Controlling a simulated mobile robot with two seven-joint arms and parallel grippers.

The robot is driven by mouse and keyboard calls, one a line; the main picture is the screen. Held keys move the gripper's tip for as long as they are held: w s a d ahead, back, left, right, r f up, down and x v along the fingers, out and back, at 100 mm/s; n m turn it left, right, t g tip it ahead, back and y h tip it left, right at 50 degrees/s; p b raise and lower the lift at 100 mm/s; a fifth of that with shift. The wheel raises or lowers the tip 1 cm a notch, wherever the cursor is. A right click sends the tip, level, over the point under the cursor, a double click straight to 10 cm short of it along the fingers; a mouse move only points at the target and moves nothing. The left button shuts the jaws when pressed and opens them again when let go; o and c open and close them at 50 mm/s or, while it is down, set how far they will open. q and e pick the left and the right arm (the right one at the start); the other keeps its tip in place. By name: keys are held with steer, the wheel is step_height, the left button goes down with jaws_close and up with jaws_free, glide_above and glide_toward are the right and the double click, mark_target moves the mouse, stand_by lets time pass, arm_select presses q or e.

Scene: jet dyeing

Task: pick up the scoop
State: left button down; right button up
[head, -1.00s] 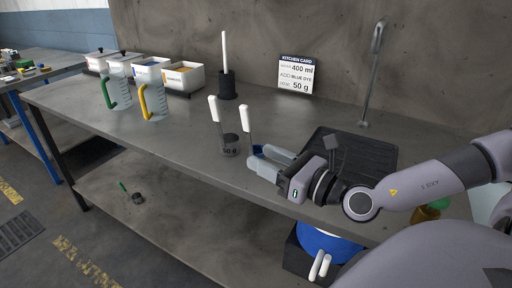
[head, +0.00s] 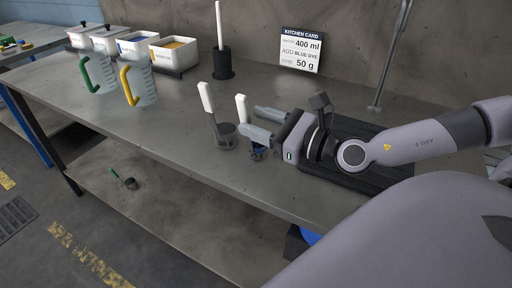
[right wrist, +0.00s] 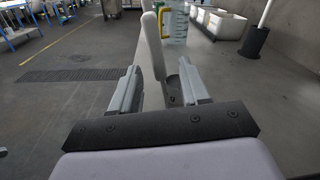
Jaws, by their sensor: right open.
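Two scoops with upright white handles stand on the grey bench in the head view. One scoop has a dark cup marked 50 g (head: 225,140). The other, smaller scoop has a dark blue cup (head: 258,154) and a white handle (head: 241,108), just right of the first. My right gripper (head: 255,121) is open, its fingers pointing left beside the smaller scoop's handle. In the right wrist view a white handle (right wrist: 153,46) rises between the two open fingers (right wrist: 160,85), with no clear contact. My left gripper is out of view.
A green-handled jug (head: 97,74) and a yellow-handled jug (head: 138,83) stand to the left. White bins (head: 174,56) and a dark holder (head: 222,64) stand behind. A black tray (head: 372,183) lies under my right arm. The bench front is clear.

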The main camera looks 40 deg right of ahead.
steer(key=shift+p+x, duration=0.3)
steer(key=shift+x, duration=0.55)
steer(key=shift+w+a+r, duration=0.1)
steer(key=shift+w, duration=0.25)
steer(key=shift+p+x, duration=0.85)
steer(key=shift+x, duration=0.15)
steer(key=shift+w+a, duration=0.2)
steer(key=shift+w, duration=0.25)
jaws_close()
